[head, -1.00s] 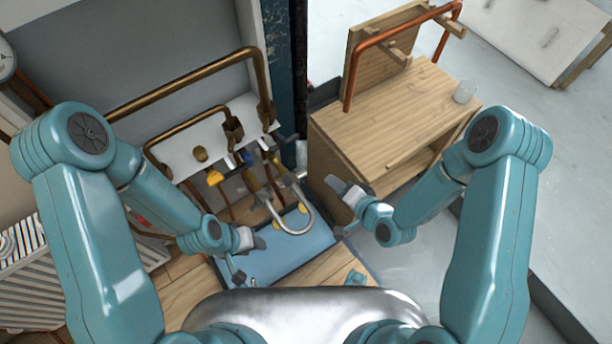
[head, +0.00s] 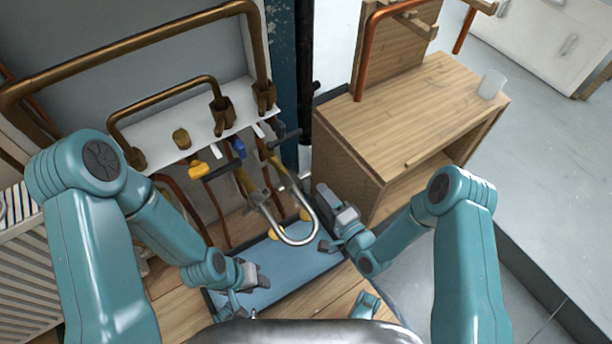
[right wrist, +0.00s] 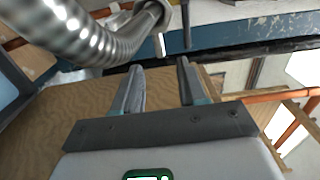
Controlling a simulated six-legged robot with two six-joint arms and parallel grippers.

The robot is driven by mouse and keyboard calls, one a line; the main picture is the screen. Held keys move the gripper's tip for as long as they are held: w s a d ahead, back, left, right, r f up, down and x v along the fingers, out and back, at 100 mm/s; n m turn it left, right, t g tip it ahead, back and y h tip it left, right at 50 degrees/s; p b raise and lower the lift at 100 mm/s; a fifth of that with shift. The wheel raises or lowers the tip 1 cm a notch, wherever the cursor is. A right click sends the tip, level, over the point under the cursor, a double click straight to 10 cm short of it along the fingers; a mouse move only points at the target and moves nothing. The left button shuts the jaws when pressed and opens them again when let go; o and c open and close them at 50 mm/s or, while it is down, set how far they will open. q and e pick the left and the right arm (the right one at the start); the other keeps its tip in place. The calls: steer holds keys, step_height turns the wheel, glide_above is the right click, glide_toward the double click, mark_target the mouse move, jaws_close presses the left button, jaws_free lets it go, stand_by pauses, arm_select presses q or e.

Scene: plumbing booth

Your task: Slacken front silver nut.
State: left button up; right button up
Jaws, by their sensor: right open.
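A ribbed silver hose (head: 292,241) hangs in a U below the valves in the head view. It crosses the upper left of the right wrist view (right wrist: 95,35) and ends there at a silver nut (right wrist: 168,14), partly cut off by the top edge. In the head view the nuts are too small to tell apart. My right gripper (head: 331,224) is open and empty, just right of the hose's bend. In the right wrist view its fingertips (right wrist: 161,66) are below the nut and apart from it. My left gripper (head: 246,290) looks open and empty over the blue mat.
A yellow-handled valve (head: 199,171) and a blue-handled valve (head: 238,149) are left of the hose. Brown pipes (head: 165,95) run along the wall. A wooden cabinet (head: 400,110) stands close on the right, with a clear cup (head: 491,84). The blue mat (head: 290,262) lies below.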

mark_target(308, 177)
steer(key=b+x, duration=0.2)
steer(key=x, duration=0.6)
steer(key=shift+a, duration=0.1)
steer(key=shift+w+a, duration=0.2)
steer(key=shift+w, duration=0.2)
jaws_close()
